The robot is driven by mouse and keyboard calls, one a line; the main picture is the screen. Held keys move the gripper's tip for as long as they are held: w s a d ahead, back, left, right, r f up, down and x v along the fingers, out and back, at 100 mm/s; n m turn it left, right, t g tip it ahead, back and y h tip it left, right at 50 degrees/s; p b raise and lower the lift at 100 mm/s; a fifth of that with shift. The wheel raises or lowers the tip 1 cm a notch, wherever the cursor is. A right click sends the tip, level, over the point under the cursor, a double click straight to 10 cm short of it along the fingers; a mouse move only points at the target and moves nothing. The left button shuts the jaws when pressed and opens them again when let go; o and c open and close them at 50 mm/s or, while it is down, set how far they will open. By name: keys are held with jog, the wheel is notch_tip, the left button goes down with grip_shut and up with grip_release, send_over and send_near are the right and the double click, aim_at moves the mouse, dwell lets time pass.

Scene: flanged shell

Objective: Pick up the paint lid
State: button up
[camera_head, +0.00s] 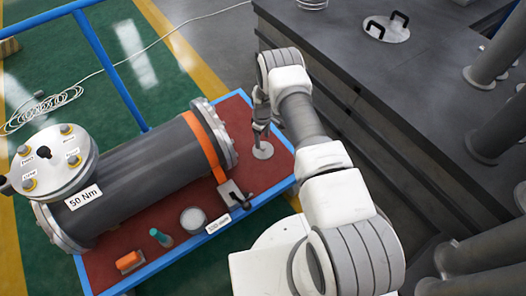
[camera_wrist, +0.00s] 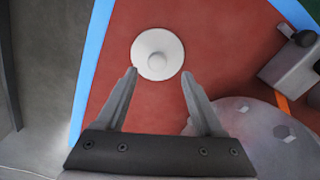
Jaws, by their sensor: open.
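The paint lid is a small pale grey disc with a raised round knob in its middle. In the wrist view the paint lid (camera_wrist: 143,58) lies flat on the red tabletop, just beyond my fingertips and centred between them. In the head view the paint lid (camera_head: 264,151) lies near the table's right end, beside the shell's flange. My gripper (camera_wrist: 159,73) is open and empty, with its two fingers on either side of the line to the knob. In the head view my gripper (camera_head: 260,138) points down over the lid and partly covers it.
The flanged shell (camera_head: 140,170) fills much of the red table (camera_head: 262,178). An orange strap (camera_head: 205,145) with a metal ratchet block (camera_head: 236,194) crosses it. An open round tin (camera_head: 193,219), a green-topped bottle (camera_head: 160,237) and an orange block (camera_head: 129,261) stand along the front.

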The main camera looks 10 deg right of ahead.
aim_at(263, 146)
jog(key=f+b, duration=0.1)
jog(key=f, duration=0.1)
jog(key=f+b, duration=0.1)
jog(key=f, duration=0.2)
jog(key=shift+w+d+f+b, duration=0.15)
jog(key=shift+d+b, duration=0.05)
jog(key=shift+b, duration=0.15)
grip_shut()
